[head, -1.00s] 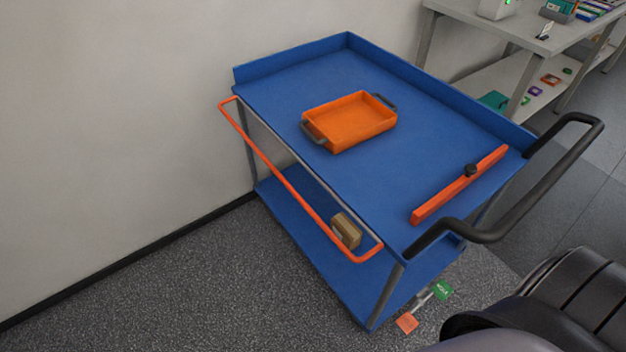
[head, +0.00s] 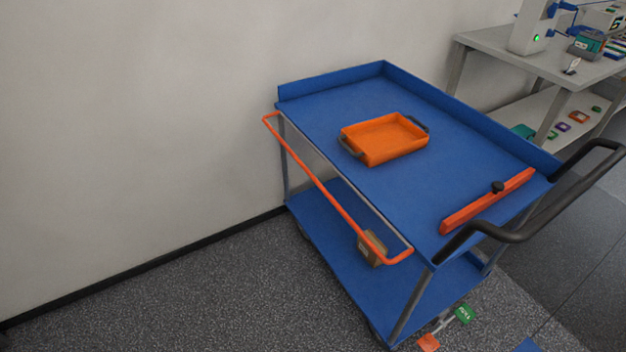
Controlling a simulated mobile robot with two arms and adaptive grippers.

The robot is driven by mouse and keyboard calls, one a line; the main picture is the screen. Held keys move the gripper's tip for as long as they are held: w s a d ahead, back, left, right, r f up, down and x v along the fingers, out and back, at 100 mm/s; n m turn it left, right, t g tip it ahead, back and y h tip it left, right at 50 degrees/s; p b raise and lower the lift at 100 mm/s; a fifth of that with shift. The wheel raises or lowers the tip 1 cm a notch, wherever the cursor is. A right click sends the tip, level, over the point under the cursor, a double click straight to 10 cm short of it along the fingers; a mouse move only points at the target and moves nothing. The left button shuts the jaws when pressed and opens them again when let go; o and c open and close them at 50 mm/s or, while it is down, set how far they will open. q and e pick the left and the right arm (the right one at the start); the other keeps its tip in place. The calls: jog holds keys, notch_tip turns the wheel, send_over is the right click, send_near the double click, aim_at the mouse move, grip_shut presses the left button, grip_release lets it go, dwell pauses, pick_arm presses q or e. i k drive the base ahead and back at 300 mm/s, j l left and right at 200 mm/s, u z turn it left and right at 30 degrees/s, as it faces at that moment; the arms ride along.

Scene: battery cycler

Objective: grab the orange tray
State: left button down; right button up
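The orange tray (head: 385,139) is a shallow rectangular tray with a dark handle at each short end. It looks empty and lies flat on the top deck of the blue cart (head: 330,99), towards the open side with the orange rail. Neither of my grippers shows in the head view.
An orange bar with a black knob (head: 487,201) lies on the deck near the black push handle (head: 540,215). The orange rail (head: 330,195) juts from the cart's side. A brown box (head: 371,250) sits on the lower shelf. A grey bench (head: 500,50) stands behind right; carpet left is clear.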

aim_at(376, 142)
jog(key=i+z, duration=0.15)
jog(key=z, duration=0.3)
jog(key=i+j+z, duration=0.1)
jog(key=z, duration=0.4)
jog(key=j+z, duration=0.2)
jog(key=z, duration=0.25)
jog(key=i+j+z, duration=0.1)
jog(key=z, duration=0.35)
jog(key=j+z, duration=0.3)
jog(key=z, duration=0.2)
